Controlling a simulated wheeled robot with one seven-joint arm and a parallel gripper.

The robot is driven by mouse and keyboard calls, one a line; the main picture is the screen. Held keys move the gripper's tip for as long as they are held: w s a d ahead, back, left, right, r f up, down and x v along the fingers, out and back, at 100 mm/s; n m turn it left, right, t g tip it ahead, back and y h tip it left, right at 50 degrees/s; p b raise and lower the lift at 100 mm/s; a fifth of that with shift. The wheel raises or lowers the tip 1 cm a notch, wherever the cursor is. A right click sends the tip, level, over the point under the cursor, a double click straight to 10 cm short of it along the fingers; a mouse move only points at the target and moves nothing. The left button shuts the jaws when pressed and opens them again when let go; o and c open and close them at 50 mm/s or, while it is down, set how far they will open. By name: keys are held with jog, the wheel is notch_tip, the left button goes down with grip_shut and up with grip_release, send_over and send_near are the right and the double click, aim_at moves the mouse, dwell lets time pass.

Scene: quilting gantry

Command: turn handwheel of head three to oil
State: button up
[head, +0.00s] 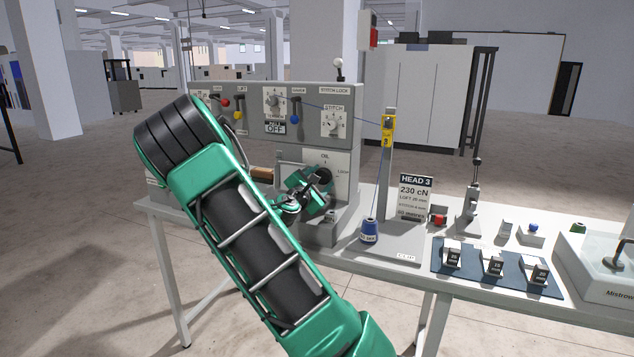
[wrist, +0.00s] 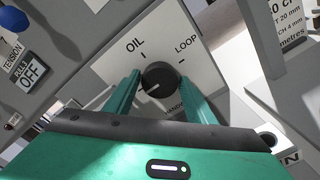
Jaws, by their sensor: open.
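The handwheel (wrist: 161,76) is a dark round knob on a pale plate in the wrist view. A light pointer mark on it points to the lower left, away from both the OIL mark (wrist: 143,54) and the LOOP mark (wrist: 182,61). My gripper (wrist: 159,83) is open, with one green finger on each side of the handwheel. I cannot tell whether the fingers touch it. In the head view my gripper (head: 310,187) is in front of the plate and partly hides the handwheel (head: 325,175).
The head 3 sign (head: 415,198) and a yellow tension post (head: 388,131) stand to the right. A blue thread cone (head: 369,231) is near the bench's front. A blue mat (head: 470,276) with several small blocks lies further right. Levers and dials sit on the panel above.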

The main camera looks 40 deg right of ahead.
jog(key=c, duration=0.8)
jog(key=shift+o, duration=0.2)
jog(key=shift+m, duration=0.3)
jog(key=m, duration=0.4)
jog(key=shift+f, duration=0.1)
jog(key=m, duration=0.5)
jog(key=shift+s, duration=0.1)
jog(key=m, duration=0.4)
jog(key=shift+f, duration=0.15)
jog(key=shift+m, duration=2)
